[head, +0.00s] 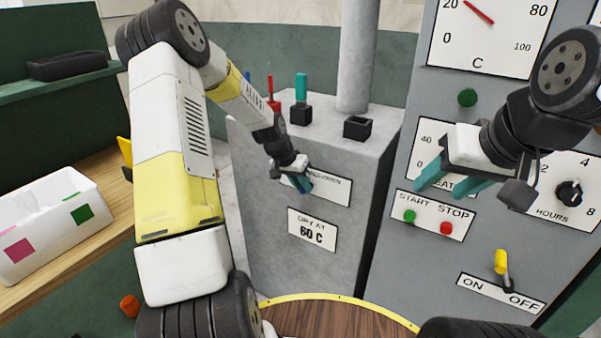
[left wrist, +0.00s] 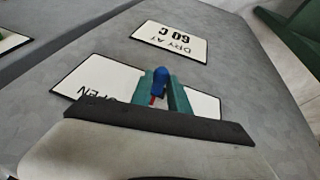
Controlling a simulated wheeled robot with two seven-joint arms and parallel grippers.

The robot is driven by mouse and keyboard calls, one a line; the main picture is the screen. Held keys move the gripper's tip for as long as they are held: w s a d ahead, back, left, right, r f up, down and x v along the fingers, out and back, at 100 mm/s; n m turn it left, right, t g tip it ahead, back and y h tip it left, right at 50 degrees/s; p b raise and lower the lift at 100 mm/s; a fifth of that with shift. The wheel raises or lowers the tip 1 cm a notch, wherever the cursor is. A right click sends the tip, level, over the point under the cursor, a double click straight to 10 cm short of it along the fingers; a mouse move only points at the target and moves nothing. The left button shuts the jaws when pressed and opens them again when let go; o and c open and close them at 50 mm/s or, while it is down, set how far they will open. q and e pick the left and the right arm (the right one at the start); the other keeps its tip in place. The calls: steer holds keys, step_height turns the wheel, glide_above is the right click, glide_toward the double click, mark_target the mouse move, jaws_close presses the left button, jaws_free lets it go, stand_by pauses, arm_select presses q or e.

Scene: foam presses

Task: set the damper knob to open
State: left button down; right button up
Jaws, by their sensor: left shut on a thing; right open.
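The damper knob (left wrist: 160,76) is blue and shows in the left wrist view, with a thin red mark beside its base. It sits on a white label plate (left wrist: 102,80) that reads OPEN at one end; the rest of the lettering is covered. In the head view the plate (head: 335,190) is on the front of the grey cabinet, and my gripper hides the knob. My left gripper (head: 303,185) has its teal fingers shut on the knob. My right gripper (head: 445,180) is open and empty in front of the control panel at right.
A "DRY AT 60 C" plate (head: 312,229) is below the damper plate. START and STOP buttons (head: 446,228), an hours dial (head: 569,193) and a yellow ON/OFF lever (head: 501,262) are on the right panel. A white bin (head: 50,225) stands on the wooden bench at left.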

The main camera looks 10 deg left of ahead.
mark_target(323, 192)
arm_select(q)
steer(key=s+d, duration=0.1)
steer(key=d, duration=0.1)
steer(key=s+d, duration=0.1)
steer(key=d, duration=0.4)
steer(key=shift+s+d, duration=0.15)
steer(key=shift+s, duration=0.25)
steer(key=c, duration=1.3)
jaws_free()
steer(key=shift+d, duration=0.1)
steer(key=shift+o, duration=0.2)
steer(key=shift+r, duration=0.1)
steer(key=v, duration=0.7)
steer(key=shift+r, duration=0.25)
steer(key=shift+s+r, duration=0.1)
steer(key=shift+s, duration=0.05)
